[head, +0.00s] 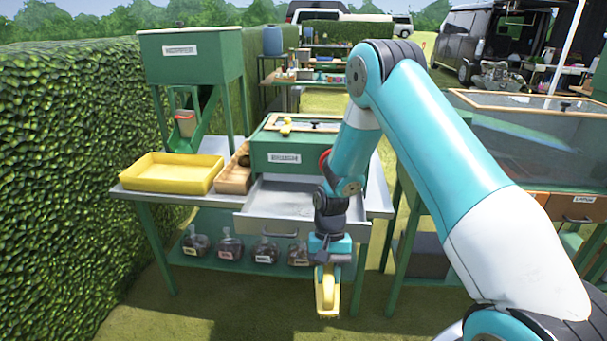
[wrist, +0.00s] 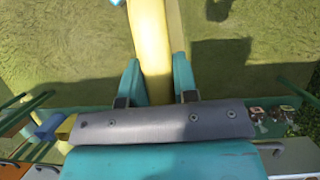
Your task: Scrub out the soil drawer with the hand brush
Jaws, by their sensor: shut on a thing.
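My gripper (head: 328,262) is shut on a yellow hand brush (head: 327,297), which hangs down below it. In the wrist view the two teal fingers (wrist: 157,85) close around the brush's yellow handle (wrist: 150,35); bare ground shows beyond. In the head view the brush appears in front of the green bench, lower than the drawer front. The grey metal soil drawer (head: 285,199) stands pulled out under the green labelled box (head: 283,157). Its visible floor looks greyish; I cannot make out how dirty it is. My arm hides the drawer's right part.
A yellow tray (head: 172,172) and a wooden box (head: 235,172) stand on the bench left of the drawer. Several labelled bottles (head: 229,247) stand on the lower shelf. A hedge (head: 60,150) borders the left. A glass-topped case (head: 520,130) stands right. Grass lies open in front.

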